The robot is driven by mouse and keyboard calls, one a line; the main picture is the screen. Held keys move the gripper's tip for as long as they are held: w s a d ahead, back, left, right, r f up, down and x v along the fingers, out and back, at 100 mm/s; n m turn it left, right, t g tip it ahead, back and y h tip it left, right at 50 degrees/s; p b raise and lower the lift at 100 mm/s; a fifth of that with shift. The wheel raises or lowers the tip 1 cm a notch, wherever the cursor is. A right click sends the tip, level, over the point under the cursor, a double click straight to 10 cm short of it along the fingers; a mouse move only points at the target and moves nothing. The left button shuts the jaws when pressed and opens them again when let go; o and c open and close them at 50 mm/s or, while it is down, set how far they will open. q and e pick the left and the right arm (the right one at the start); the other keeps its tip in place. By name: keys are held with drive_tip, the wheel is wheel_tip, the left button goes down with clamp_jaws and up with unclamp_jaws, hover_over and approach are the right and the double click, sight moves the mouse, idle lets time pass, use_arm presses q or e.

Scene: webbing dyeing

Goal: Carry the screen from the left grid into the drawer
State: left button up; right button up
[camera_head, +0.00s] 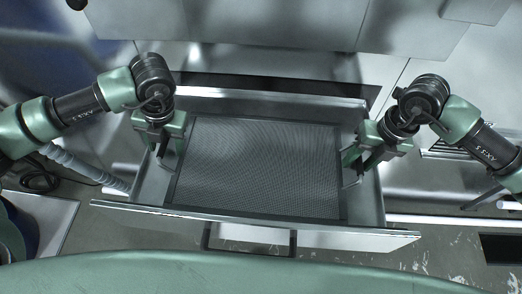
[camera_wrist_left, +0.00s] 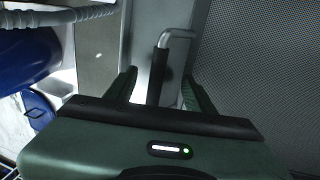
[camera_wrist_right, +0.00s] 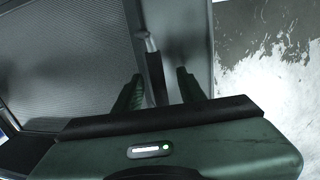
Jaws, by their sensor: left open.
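The screen (camera_head: 258,165), a dark-framed rectangular mesh panel, lies inside the open metal drawer (camera_head: 362,205). Its mesh also shows in the left wrist view (camera_wrist_left: 265,75) and the right wrist view (camera_wrist_right: 65,60). My left gripper (camera_head: 165,158) is at the screen's left side; in the left wrist view its fingers stand apart around a bent handle (camera_wrist_left: 160,65) without closing on it. My right gripper (camera_head: 352,162) is at the screen's right side; in the right wrist view its fingers stand apart on either side of another handle (camera_wrist_right: 152,65).
The drawer's front handle (camera_head: 250,247) faces me. A metal cabinet (camera_head: 270,60) stands behind the drawer. A grey corrugated hose (camera_head: 85,168) runs along the left, and a slatted grid (camera_head: 450,143) is partly visible at the right. Drawer walls are close to both grippers.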

drive_tip(key=shift+a, duration=0.1)
drive_tip(key=shift+r, duration=0.15)
use_arm(q)
wheel_tip(320, 180, up, 11)
drive_tip(key=d, duration=0.2)
drive_tip(key=shift+d+r, duration=0.15)
drive_tip(key=shift+r, duration=0.05)
use_arm(e)
wheel_tip(320, 180, up, 12)
drive_tip(key=d, duration=0.2)
drive_tip(key=shift+d+f, duration=0.2)
